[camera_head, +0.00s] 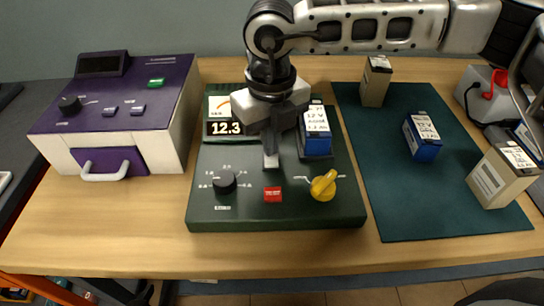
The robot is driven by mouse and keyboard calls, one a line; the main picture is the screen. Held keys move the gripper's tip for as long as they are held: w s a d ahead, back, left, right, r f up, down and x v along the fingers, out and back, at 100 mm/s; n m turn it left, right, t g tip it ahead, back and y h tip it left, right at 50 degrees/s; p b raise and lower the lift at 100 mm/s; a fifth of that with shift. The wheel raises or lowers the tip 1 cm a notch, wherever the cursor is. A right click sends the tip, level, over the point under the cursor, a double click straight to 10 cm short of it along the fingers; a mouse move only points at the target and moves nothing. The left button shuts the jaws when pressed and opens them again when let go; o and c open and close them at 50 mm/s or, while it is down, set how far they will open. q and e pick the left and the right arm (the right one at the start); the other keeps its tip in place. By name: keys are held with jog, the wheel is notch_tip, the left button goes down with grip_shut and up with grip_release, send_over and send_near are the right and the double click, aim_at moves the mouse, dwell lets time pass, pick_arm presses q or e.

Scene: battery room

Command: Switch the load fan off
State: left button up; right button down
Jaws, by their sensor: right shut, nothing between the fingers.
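A dark green tester (340,213) sits at the front middle of the table. Its display (225,128) reads 12.3. On its top are a black knob (224,182), a red switch (272,194) and a yellow rotary handle (323,186), turned diagonally. I cannot read which control is the load fan's. My right gripper (271,161) comes down over the tester, shut and empty, its tips just behind the red switch; I cannot tell whether they touch the panel. It hides part of the tester's middle. My left gripper is not in view.
A blue battery (317,143) stands in the tester's bay, close right of my gripper. A purple-topped machine (130,90) stands left. On a green mat (385,175) at right stand several batteries, one blue (422,138). The table's front strip is clear.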

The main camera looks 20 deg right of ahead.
jog(key=shift+f, duration=0.1)
jog(key=shift+r+p, duration=0.65)
jog(key=shift+r, duration=0.55)
jog(key=shift+r+p, duration=1.05)
jog(key=shift+r, duration=1.3)
